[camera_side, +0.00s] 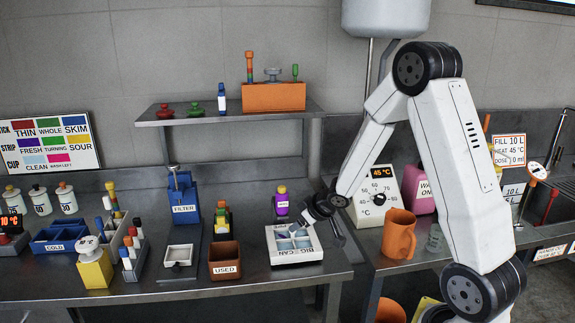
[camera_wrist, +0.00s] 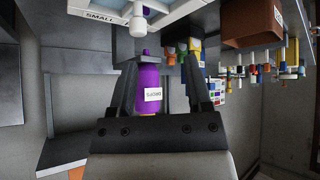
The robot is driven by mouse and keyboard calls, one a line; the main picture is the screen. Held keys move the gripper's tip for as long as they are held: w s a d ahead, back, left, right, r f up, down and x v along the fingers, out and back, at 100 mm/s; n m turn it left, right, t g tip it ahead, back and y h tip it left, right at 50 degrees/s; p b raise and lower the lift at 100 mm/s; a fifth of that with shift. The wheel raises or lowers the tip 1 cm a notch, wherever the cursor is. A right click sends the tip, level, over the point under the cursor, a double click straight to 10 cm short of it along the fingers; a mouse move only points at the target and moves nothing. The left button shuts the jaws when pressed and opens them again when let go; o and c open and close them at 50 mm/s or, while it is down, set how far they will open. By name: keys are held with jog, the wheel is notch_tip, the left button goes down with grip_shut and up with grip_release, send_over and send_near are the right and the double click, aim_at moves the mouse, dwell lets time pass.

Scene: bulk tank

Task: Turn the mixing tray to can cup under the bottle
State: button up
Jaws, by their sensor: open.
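The white mixing tray (camera_side: 297,258) sits on the bench with bluish cups in it. In the wrist view part of the tray (camera_wrist: 85,8) shows at the top, with a SMALL label and a white knob (camera_wrist: 138,27). A purple bottle (camera_side: 282,208) with a yellow top stands behind the tray. A purple labelled bottle (camera_wrist: 150,78) appears between my finger lines in the wrist view. My gripper (camera_side: 312,215) is low at the tray's back right, open. Contact with tray or bottle cannot be told.
A brown USED bin (camera_side: 224,273) and small white tray (camera_side: 179,258) stand left of the mixing tray. A blue FILTER unit (camera_side: 184,210) is behind. An orange jug (camera_side: 398,240) and scale dial (camera_side: 380,198) stand right. A shelf (camera_side: 215,115) overhangs the back.

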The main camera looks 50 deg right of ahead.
aim_at(289, 244)
jog(key=d, duration=0.1)
jog(key=d+f, duration=0.1)
jog(key=d+t+y, duration=0.1)
jog(key=shift+w+d+f, duration=0.2)
jog(key=shift+w+f, duration=0.15)
jog(key=shift+w, duration=0.05)
jog(key=shift+w+f, duration=0.1)
jog(key=shift+x, duration=3.75)
grip_shut()
